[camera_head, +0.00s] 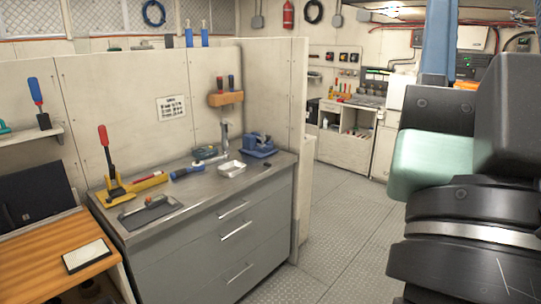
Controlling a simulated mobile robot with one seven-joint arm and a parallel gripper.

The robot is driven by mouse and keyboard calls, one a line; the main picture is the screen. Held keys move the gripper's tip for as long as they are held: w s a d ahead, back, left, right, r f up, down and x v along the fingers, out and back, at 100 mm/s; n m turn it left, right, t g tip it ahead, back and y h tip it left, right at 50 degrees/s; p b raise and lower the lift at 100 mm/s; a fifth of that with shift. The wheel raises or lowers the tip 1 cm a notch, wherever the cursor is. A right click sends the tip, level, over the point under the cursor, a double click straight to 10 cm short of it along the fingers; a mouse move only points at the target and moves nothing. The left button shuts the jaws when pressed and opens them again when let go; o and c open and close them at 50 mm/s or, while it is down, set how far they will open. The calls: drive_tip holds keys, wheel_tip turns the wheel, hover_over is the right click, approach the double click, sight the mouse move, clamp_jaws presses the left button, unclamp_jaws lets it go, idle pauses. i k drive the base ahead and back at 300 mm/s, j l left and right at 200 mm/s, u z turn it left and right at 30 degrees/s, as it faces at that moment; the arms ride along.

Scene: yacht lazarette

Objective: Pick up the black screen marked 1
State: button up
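A dark, flat screen-like panel (32,192) stands at the left edge, behind a wooden desk top. Its left side is cut off by the picture edge. No number 1 can be read on it, so I cannot tell if it is the screen marked 1. Parts of my arm, black and pale green, fill the right side of the view, far from that panel. My gripper's fingers do not show.
The wooden desk (45,262) carries a white-topped pad (87,255). The plated floor (345,225) is clear.

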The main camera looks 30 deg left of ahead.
sight(28, 197)
drive_tip(key=j+u, duration=0.1)
drive_tip(key=u, duration=0.3)
drive_tip(key=i+j+u, duration=0.1)
drive_tip(key=u, duration=0.35)
drive_tip(key=i+u, duration=0.1)
drive_tip(key=u, duration=0.3)
drive_tip(key=i+u, duration=0.1)
drive_tip(key=u, duration=0.3)
drive_tip(key=i+u, duration=0.3)
drive_tip(key=i, duration=0.25)
drive_tip(key=i+l+u, duration=0.25)
drive_tip(key=i, duration=0.3)
drive_tip(key=i+l+u, duration=0.1)
drive_tip(key=i+u, duration=0.2)
drive_tip(key=i, duration=1.05)
